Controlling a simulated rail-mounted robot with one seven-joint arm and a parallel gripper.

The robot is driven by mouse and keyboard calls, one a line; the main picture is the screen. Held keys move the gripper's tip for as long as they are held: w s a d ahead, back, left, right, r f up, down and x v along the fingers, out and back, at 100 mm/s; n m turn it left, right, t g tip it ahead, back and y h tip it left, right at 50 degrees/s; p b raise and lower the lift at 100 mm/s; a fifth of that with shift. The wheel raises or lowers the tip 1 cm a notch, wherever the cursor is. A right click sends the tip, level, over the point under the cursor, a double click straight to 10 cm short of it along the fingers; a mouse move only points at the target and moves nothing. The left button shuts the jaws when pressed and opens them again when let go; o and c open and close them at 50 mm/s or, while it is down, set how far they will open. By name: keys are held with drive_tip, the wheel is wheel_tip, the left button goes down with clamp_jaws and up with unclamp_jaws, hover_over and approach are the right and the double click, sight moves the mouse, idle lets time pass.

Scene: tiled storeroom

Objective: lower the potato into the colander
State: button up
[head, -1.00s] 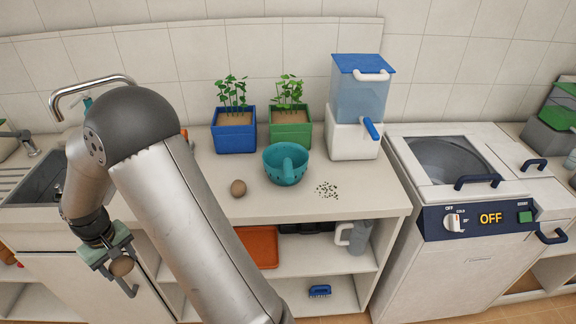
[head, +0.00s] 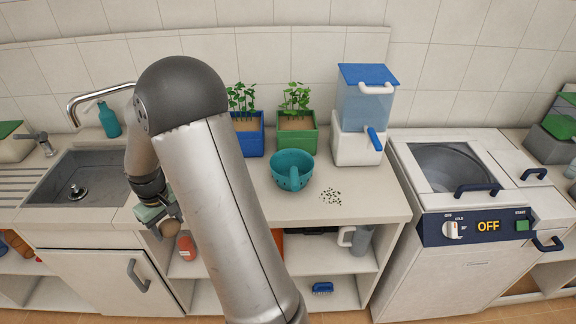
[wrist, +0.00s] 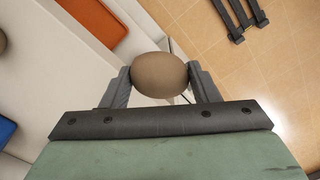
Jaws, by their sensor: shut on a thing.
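The brown potato (head: 171,228) is held in my gripper (head: 172,231), in front of the counter edge to the right of the sink. In the wrist view the potato (wrist: 160,74) sits between the two fingers, which touch it on both sides. The teal colander (head: 292,172) stands upright on the counter, to the right of my gripper and beyond my arm. The colander is not in the wrist view.
A blue planter (head: 250,141) and a green planter (head: 296,137) stand behind the colander. A dispenser (head: 358,145) is at their right. Dark specks (head: 331,197) lie right of the colander. The sink (head: 84,184) is at left. My arm hides part of the counter.

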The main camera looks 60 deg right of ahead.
drive_tip(key=s+d+r+p, duration=0.25)
drive_tip(key=d+r, duration=0.25)
drive_tip(key=d, duration=0.5)
drive_tip(key=s+d+r+p, duration=0.1)
drive_tip(key=s+d+r, duration=0.25)
drive_tip(key=d, duration=0.55)
wheel_tip(320, 180, up, 5)
hover_over(284, 162)
drive_tip(key=s+a, duration=0.3)
drive_tip(key=a, duration=0.1)
drive_tip(key=shift+a, duration=0.2)
drive_tip(key=shift+r, duration=0.1)
drive_tip(key=shift+f+b, duration=4.2)
drive_tip(key=shift+f, duration=2.9)
drive_tip(key=o, duration=1.1)
drive_tip(key=shift+c, duration=0.2)
drive_tip(key=shift+r, duration=0.1)
